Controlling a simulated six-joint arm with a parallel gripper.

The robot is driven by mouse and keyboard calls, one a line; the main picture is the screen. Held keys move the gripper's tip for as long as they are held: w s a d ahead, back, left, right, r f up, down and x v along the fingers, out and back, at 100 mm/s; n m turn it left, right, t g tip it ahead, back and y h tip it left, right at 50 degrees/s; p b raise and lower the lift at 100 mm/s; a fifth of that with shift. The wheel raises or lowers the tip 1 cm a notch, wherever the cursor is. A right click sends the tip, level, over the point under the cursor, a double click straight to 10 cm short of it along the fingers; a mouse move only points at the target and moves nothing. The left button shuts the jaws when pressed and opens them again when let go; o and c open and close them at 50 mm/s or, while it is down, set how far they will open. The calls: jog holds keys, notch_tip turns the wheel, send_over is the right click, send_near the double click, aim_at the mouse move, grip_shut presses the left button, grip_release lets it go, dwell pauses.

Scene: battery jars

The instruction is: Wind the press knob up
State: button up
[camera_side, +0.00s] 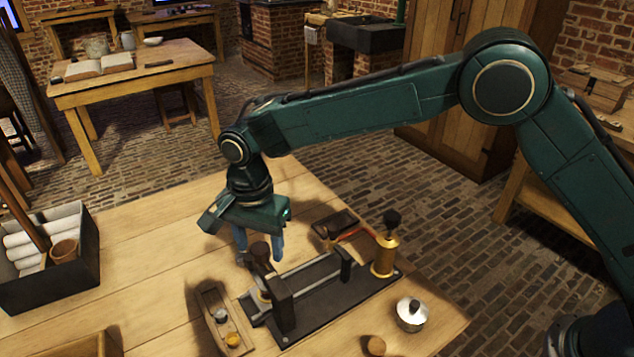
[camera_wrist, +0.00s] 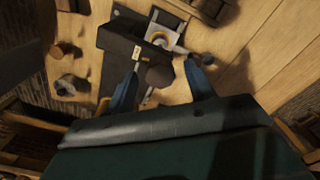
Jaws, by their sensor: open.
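The press knob (camera_side: 261,250) is a dark brown ball on top of the black press frame (camera_side: 284,308) at the left end of the bench fixture. It also shows in the wrist view (camera_wrist: 160,76) as a round brown top. My gripper (camera_side: 259,256) points down at the knob, its two blue fingers apart. In the wrist view the knob appears between the fingers (camera_wrist: 163,66), with gaps on both sides. I cannot tell whether the fingertips are level with the knob. The screw below it is mostly hidden.
A brass cylinder with a black knob (camera_side: 385,250) stands at the fixture's right end. A wooden tray (camera_side: 213,300) with small parts lies left of the press. A dark box (camera_side: 88,262) stands far left.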

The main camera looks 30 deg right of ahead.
jog(key=c, duration=1)
jog(key=shift+n, duration=0.4)
jog(key=n, duration=1)
jog(key=shift+r+n, duration=0.1)
jog(key=shift+n, duration=0.2)
jog(key=n, duration=1)
jog(key=shift+n, duration=0.3)
